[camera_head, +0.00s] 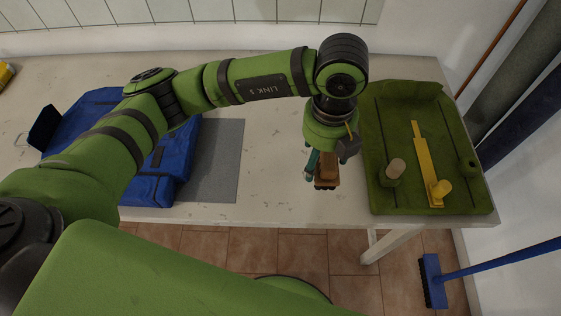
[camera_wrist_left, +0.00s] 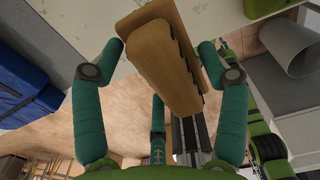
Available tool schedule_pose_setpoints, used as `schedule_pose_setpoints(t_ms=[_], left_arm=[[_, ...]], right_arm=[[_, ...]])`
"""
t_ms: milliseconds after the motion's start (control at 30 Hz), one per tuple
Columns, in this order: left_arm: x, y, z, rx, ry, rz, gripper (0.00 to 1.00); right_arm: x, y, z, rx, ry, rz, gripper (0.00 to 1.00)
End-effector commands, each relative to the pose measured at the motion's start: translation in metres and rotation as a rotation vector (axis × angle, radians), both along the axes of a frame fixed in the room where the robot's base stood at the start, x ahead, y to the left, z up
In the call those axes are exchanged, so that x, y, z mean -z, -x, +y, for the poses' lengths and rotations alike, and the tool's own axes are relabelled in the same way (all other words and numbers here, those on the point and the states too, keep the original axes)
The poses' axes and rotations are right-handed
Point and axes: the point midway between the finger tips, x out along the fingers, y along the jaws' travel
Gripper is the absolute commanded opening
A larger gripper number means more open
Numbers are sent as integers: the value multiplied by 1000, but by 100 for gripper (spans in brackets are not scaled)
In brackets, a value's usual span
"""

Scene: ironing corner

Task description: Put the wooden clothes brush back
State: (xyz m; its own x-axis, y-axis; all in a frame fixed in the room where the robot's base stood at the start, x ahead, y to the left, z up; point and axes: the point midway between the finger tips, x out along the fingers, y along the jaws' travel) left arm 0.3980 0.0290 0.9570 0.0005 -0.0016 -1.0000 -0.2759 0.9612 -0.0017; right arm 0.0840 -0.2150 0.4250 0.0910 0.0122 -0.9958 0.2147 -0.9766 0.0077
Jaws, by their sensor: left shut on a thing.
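The wooden clothes brush (camera_head: 328,170) is in my left gripper (camera_head: 320,163), above the front part of the white table and just left of the green tray (camera_head: 400,200). In the left wrist view the brown brush (camera_wrist_left: 155,50) lies lengthwise between the teal fingers of my left gripper (camera_wrist_left: 160,60), which is shut on it. The head view shows only part of the brush below the wrist. I cannot tell how high it is above the table. My right gripper is not in view.
A blue folded bag (camera_head: 165,165) and a grey mat (camera_head: 217,165) lie left on the table (camera_head: 275,180). A blue broom (camera_head: 432,280) stands at the lower right.

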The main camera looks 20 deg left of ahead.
Motion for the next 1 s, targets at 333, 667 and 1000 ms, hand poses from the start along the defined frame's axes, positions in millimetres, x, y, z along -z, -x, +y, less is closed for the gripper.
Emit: schedule_pose_setpoints(t_ms=[333,667,1000], left_arm=[[36,-21,64,-9,-5,5,43],[68,-38,108,-1,-1,1,43],[103,-39,109,-1,-1,1,43]], right_arm=[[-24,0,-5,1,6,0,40],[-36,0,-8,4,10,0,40],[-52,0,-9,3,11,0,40]])
